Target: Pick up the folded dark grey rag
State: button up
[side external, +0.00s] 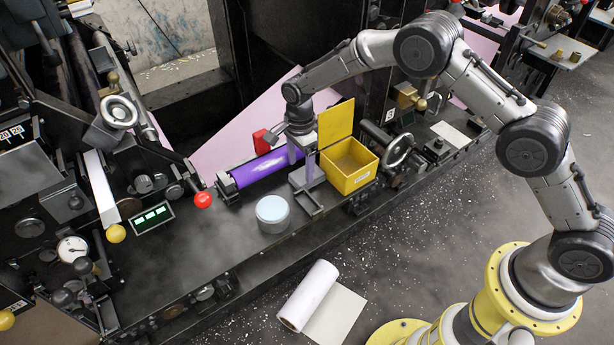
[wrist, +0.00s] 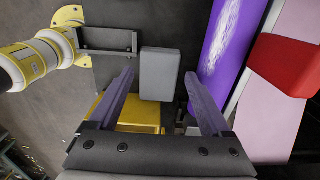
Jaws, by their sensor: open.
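A plain grey rectangular block, which looks like the folded rag (wrist: 158,73), shows in the wrist view between the tips of my gripper (wrist: 159,76). It looks mid grey rather than very dark, and no folds can be made out. In the side view a small grey block (side external: 308,178) sits beside the purple roll, just below my gripper (side external: 301,156). My gripper is open and points down, one finger on each side of the block in the wrist view. Whether the fingers are level with it or above it, I cannot tell.
The purple roll (side external: 262,168) lies close on the left, with a red block (side external: 261,142) behind it. An open yellow box (side external: 349,178) stands close on the right. A metal bracket (side external: 309,204) and a round pale-blue-topped tin (side external: 272,214) are in front. A white roll (side external: 309,293) lies on the floor.

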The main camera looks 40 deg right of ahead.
aim_at(301, 177)
jog(key=shift+f, duration=1.9)
jog(key=c, duration=1)
jog(key=shift+r, duration=0.1)
jog(key=shift+r, duration=0.55)
notch_tip(301, 177, up, 2)
jog(key=shift+r, duration=0.15)
jog(key=s, duration=1.8)
